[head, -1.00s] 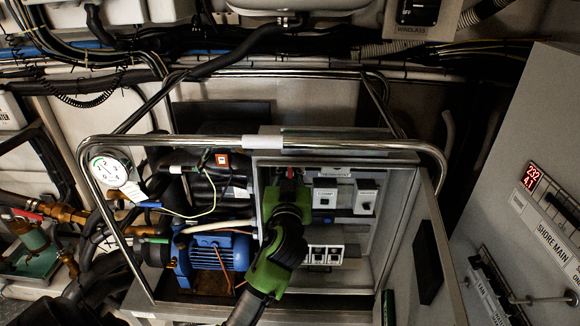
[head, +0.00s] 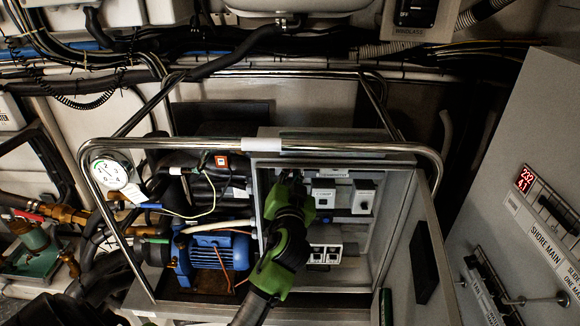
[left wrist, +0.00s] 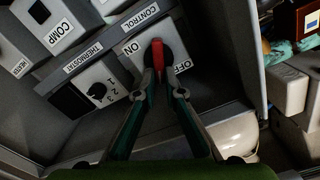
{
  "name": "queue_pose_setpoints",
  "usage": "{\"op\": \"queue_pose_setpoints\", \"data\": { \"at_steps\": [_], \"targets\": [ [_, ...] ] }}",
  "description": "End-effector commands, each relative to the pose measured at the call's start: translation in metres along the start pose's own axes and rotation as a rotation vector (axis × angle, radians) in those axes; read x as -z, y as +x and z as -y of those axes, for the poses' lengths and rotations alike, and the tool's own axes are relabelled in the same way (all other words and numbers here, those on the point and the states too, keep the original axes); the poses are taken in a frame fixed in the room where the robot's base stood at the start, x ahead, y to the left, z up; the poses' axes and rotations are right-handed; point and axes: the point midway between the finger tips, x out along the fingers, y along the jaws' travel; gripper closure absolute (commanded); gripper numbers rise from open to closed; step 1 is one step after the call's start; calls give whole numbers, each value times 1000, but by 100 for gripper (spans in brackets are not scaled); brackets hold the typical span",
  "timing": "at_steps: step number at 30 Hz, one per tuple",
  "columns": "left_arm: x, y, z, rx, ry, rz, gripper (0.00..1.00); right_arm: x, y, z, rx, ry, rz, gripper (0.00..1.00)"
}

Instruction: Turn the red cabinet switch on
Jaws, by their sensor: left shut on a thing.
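The red cabinet switch (left wrist: 158,56) shows in the left wrist view as a red handle on a dark round base, on a grey plate labelled CONTROL. The handle stands between the printed ON to its left and OFF to its right. My left gripper (left wrist: 162,92) has its two fingers on either side of the handle and is shut on it. In the head view my left gripper (head: 291,180) reaches into the upper left of the open cabinet (head: 383,190) and hides the switch. My right gripper is not in view.
A thermostat knob (left wrist: 97,91) and the COMP switch (left wrist: 60,30) sit beside the switch. The cabinet door (head: 424,265) stands open on the right. A metal tube frame (head: 345,146) runs across the front. A blue motor (head: 213,252) is left of the cabinet.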

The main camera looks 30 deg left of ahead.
Motion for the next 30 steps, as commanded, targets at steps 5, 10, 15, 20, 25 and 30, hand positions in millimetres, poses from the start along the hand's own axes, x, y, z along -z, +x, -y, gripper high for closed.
{"op": "queue_pose_setpoints", "data": {
  "at_steps": [5, 10, 15, 20, 25, 30],
  "targets": [
    [3, 1, -2, 2, 171, -3, 100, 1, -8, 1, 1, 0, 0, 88],
    [2, 1, -4, 3, 333, -3, 100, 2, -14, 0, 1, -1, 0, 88],
    [2, 1, -7, 4, 494, -4, 100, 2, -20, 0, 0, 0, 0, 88],
    [0, 1, -10, 4, 648, -5, 100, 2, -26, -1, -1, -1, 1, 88],
    [-2, 1, -12, 4, 801, -4, 100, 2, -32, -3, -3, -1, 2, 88],
    [-4, 1, -13, 6, 934, -5, 100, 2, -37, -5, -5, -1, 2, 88]
  ]
}}
